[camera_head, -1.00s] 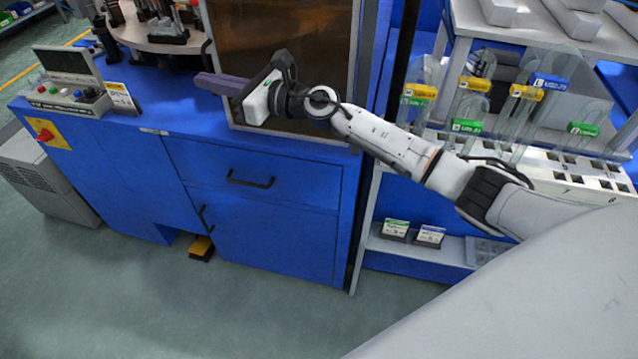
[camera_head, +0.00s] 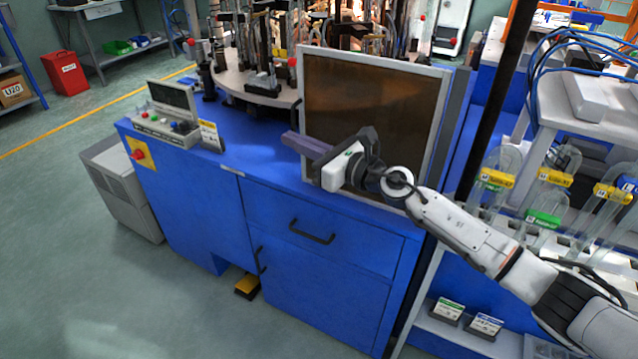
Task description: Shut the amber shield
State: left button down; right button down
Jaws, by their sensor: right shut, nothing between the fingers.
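The amber shield (camera_head: 362,98) is a brown panel in a pale frame, standing upright at the right part of the blue machine's top. To its left, the round turntable (camera_head: 240,82) with its fixtures is uncovered at the front. My right gripper (camera_head: 303,144) is shut and empty, its dark fingers pointing left in front of the shield's lower left edge. Whether it touches the frame I cannot tell. My right arm hides the shield's lower right part. My left gripper is out of view.
A control box (camera_head: 166,125) with buttons and a small sign (camera_head: 211,136) stand at the left of the blue top. A rack of labelled glass tubes (camera_head: 545,190) stands on the right, beside my right arm. Free floor lies at the left.

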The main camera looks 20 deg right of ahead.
jog(key=shift+s+a+p, duration=0.95)
jog(key=shift+s+p, duration=0.7)
jog(key=shift+s, duration=4.3)
jog(key=s+f+m+h, duration=0.3)
jog(key=s+f+m, duration=0.2)
jog(key=f+m, duration=0.5)
jog(key=s+f+m+h, duration=0.2)
jog(key=s+f+m, duration=0.35)
jog(key=m, duration=0.75)
jog(key=s+d+f+m+g+h, duration=0.1)
jog(key=s+d+f+m+g, duration=0.2)
jog(key=s+f+m, duration=0.4)
jog(key=s+d+f+m+g+h, duration=0.2)
jog(key=s+d+f+m, duration=0.2)
jog(key=s+f+m, duration=0.4)
jog(key=s+m, duration=0.3)
jog(key=s, duration=0.1)
jog(key=shift+g, duration=0.4)
jog(key=shift+w, duration=0.1)
